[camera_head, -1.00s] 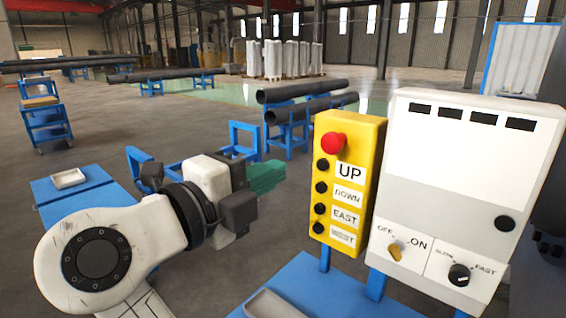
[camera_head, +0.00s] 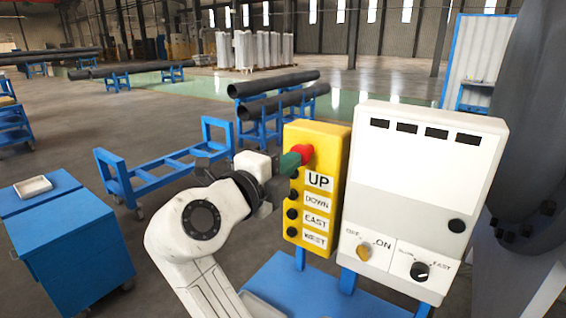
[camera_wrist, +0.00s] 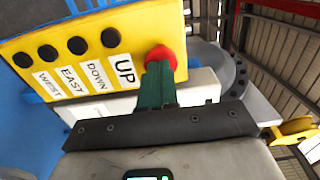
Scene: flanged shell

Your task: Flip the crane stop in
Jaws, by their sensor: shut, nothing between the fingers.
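The crane stop is a red mushroom button (camera_head: 304,153) at the top of the yellow control box (camera_head: 325,148), above black buttons labelled UP, DOWN, EAST and WEST. My gripper (camera_head: 292,160) has green fingers, shut and empty, with their tips at the red button. In the wrist view the red button (camera_wrist: 159,56) shows just beyond the shut fingertips (camera_wrist: 158,68), which overlap its lower edge. They look in contact or very close; I cannot tell which. The fingers hide part of the button.
A white panel (camera_head: 420,180) with OFF/ON and speed knobs stands right of the yellow box. A blue stand (camera_head: 310,285) is below. A blue cabinet (camera_head: 65,245) with a white tray is at left. A large dark flanged shell (camera_head: 530,150) is at far right.

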